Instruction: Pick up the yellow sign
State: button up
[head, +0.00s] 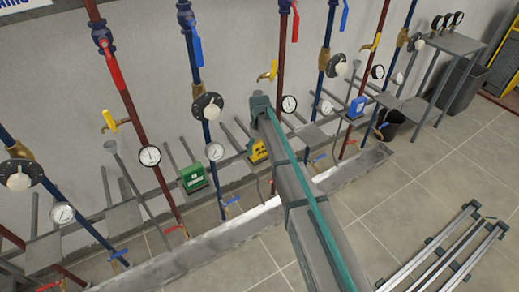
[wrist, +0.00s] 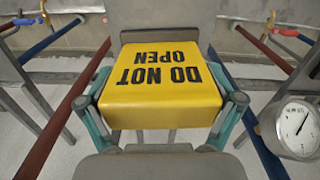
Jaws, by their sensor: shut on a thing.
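The yellow sign (wrist: 165,72) is a small block with black "DO NOT OPEN" lettering, upside down in the wrist view. My gripper (wrist: 167,108) is shut on it, with one teal-and-grey finger at each side. In the head view the yellow sign (head: 257,152) shows just left of my arm, in front of the wall pipes. My gripper's fingers are hard to make out there. I cannot tell whether the sign still touches a support behind it.
A green sign (head: 194,178) sits to the left and a blue sign (head: 357,107) to the right. Red and blue pipes with valves and gauges line the wall. A round gauge (wrist: 298,127) is close by at right. Metal rails (head: 445,250) lie at lower right.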

jog(key=shift+r, duration=0.45)
notch_tip(320, 180, up, 2)
jog(key=s+d+r+b, duration=0.1)
jog(key=s+d+r, duration=0.3)
jog(key=s+r, duration=0.6)
jog(key=s, duration=0.3)
jog(key=shift+d, duration=0.4)
jog(key=shift+r, duration=0.1)
